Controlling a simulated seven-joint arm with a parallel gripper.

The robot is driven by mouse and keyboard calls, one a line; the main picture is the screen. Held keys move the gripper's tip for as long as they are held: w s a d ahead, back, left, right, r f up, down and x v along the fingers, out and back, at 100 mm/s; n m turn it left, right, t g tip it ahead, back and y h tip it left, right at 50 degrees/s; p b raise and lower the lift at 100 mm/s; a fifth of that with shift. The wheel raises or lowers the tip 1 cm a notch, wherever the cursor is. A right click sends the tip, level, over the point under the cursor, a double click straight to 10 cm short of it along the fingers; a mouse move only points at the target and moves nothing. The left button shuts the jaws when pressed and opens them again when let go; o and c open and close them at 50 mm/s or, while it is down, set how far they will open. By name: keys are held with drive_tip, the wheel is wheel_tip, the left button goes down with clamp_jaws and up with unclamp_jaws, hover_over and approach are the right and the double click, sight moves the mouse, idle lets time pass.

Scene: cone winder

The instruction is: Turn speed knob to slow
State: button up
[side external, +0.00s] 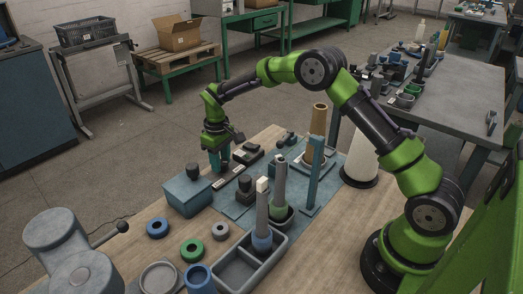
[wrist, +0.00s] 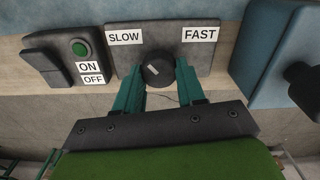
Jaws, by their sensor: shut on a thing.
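The speed knob (wrist: 158,68) is a round black dial on a grey plate (wrist: 165,35) in the wrist view. A SLOW label (wrist: 125,37) is at its upper left and a FAST label (wrist: 199,34) at its upper right. A short pale mark shows on the knob, left of its middle; its exact pointing direction is hard to tell. My gripper (wrist: 160,84) has its teal fingers on either side of the knob, shut on it. In the side view my gripper (side external: 219,162) reaches down at the table's far edge, and the knob is hidden there.
A switch with a green button (wrist: 80,48) and ON and OFF labels is left of the plate. A blue box (wrist: 275,55) with a black knob stands close on the right. Spindles (side external: 262,215) and a grey tray (side external: 248,265) stand nearer on the table.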

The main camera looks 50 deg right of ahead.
drive_tip(key=shift+r+n, duration=0.1)
drive_tip(key=shift+n, duration=0.4)
idle(0.3)
drive_tip(key=o, duration=1.1)
drive_tip(key=shift+c, duration=0.2)
wheel_tip(320, 180, up, 17)
